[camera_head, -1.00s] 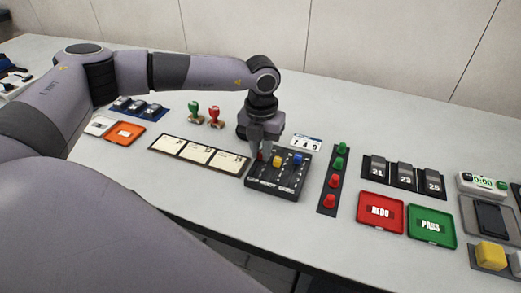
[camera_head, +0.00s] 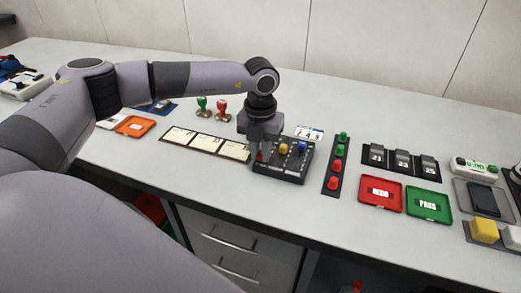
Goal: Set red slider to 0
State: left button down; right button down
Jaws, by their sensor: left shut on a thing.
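The slider box (camera_head: 290,170) is a dark panel near the middle of the table. It carries a yellow slider (camera_head: 283,148), a blue slider (camera_head: 302,147) and, at its left, a red slider (camera_head: 260,157). My left gripper (camera_head: 261,152) points down over the left side of the box, shut on the red slider, which its fingers mostly hide. A small number card (camera_head: 309,133) stands behind the box. The scale marks on the box are too small to read. My right gripper is not in view.
A strip with red and green knobs (camera_head: 337,165) stands just right of the box. Three label cards (camera_head: 205,143) lie to its left. Red REDO (camera_head: 380,194) and green PASS (camera_head: 428,205) trays lie further right. Two stamps (camera_head: 222,109) stand behind.

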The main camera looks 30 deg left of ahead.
aim_at(260, 155)
pick_arm(q)
jog(key=shift+s, duration=0.15)
jog(key=c, duration=1)
grip_release()
jog(key=shift+c, duration=0.2)
jog(key=shift+r, duration=0.1)
notch_tip(260, 155, up, 7)
jog(key=shift+b, duration=0.5)
